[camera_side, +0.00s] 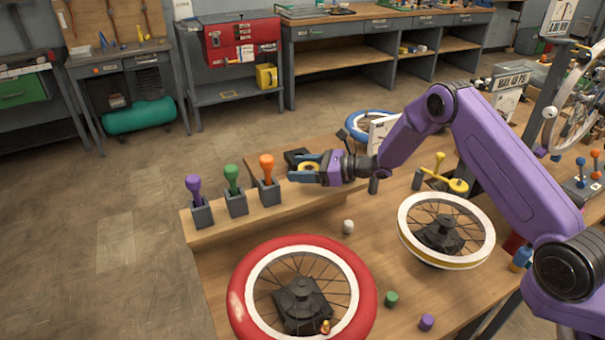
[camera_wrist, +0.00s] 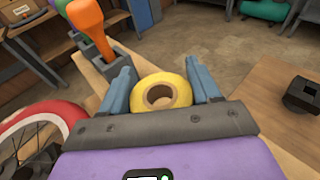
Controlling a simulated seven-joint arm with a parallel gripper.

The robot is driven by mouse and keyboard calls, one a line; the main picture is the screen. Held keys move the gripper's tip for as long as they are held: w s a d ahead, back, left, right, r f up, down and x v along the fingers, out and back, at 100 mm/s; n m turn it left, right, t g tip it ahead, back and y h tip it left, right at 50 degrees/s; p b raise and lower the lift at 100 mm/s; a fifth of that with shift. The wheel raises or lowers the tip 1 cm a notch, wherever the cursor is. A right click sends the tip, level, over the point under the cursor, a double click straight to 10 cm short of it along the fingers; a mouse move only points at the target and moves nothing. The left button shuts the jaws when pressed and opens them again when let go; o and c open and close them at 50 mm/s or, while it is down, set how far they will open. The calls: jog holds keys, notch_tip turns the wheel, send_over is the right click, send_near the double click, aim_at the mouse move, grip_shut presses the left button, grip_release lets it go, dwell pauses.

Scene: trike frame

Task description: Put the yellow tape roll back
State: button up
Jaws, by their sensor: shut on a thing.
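A yellow tape roll (camera_wrist: 161,94) sits between the two blue fingers of my gripper (camera_wrist: 163,88) in the wrist view, with its brown core facing the camera. In the side view the tape roll (camera_side: 310,167) shows as a small yellow patch between the fingers of my gripper (camera_side: 300,171). The gripper is shut on the roll and holds it by the raised wooden ledge (camera_side: 322,190), to the right of the orange-handled tool. A black holder (camera_side: 297,156) stands just behind the gripper; it also shows at the right of the wrist view (camera_wrist: 302,95).
Orange (camera_side: 268,180), green (camera_side: 234,190) and purple (camera_side: 197,201) handled tools stand in grey holders along the ledge, left of my gripper. A red wheel (camera_side: 250,262) and a white wheel (camera_side: 418,248) lie on the bench. Small loose pieces, including a green one (camera_side: 391,299), lie between and near them.

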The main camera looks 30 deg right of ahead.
jog(key=shift+f, duration=0.85)
jog(key=shift+f, duration=0.6)
jog(key=o, duration=1.2)
jog(key=shift+c, duration=0.2)
jog(key=shift+r, duration=0.3)
jog(key=v, duration=1.2)
jog(key=shift+r, duration=0.25)
